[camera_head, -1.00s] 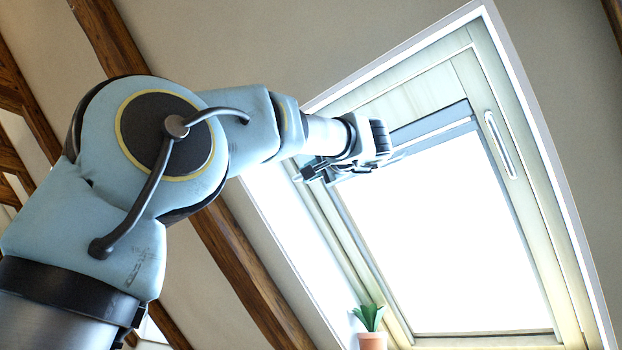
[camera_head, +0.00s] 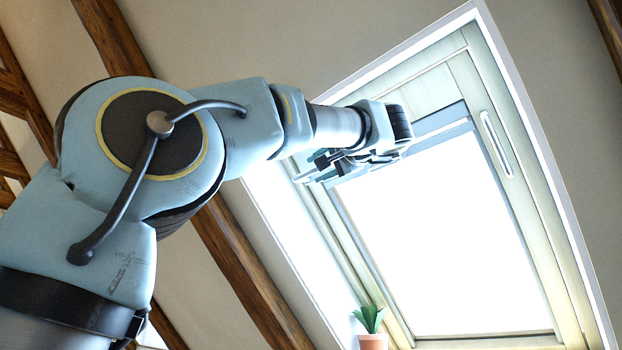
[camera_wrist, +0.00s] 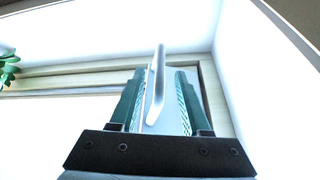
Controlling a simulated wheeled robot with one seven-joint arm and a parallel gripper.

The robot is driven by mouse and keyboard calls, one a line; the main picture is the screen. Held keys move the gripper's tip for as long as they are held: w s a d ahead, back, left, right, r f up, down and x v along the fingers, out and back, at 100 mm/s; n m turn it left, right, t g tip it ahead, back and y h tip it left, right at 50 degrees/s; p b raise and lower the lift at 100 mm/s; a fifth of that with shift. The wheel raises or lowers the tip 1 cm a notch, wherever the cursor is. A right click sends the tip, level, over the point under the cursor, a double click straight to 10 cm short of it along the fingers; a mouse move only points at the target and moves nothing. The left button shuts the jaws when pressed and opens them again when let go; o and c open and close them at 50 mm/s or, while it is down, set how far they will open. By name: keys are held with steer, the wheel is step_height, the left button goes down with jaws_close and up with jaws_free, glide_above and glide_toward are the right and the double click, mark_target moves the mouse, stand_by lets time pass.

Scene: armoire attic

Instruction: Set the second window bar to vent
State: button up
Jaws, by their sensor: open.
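The roof window (camera_head: 440,230) is a bright pane in a pale wooden frame, with a grey strip (camera_head: 450,120) along its upper edge. My gripper (camera_head: 322,166) is at the window's upper left corner in the head view, partly hidden by my wrist. In the wrist view my gripper (camera_wrist: 160,74) is open, its two green-lined fingers on either side of a thin silver bar (camera_wrist: 156,92). The bar stands between the fingers, nearer the left one, with no clear grip on it. I cannot tell the bar's setting or whether it touches a finger.
A potted plant (camera_head: 370,320) stands at the window's lower left corner; its leaves (camera_wrist: 8,68) show at the left of the wrist view. A pale slot-shaped fitting (camera_head: 497,143) is on the right frame. White reveal walls (camera_wrist: 265,75) are close beside the gripper. A wooden beam (camera_head: 235,260) crosses the left.

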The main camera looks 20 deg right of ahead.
steer(key=b+v, duration=0.1)
steer(key=v, duration=0.4)
steer(key=shift+s+f, duration=0.1)
steer(key=shift+s, duration=0.25)
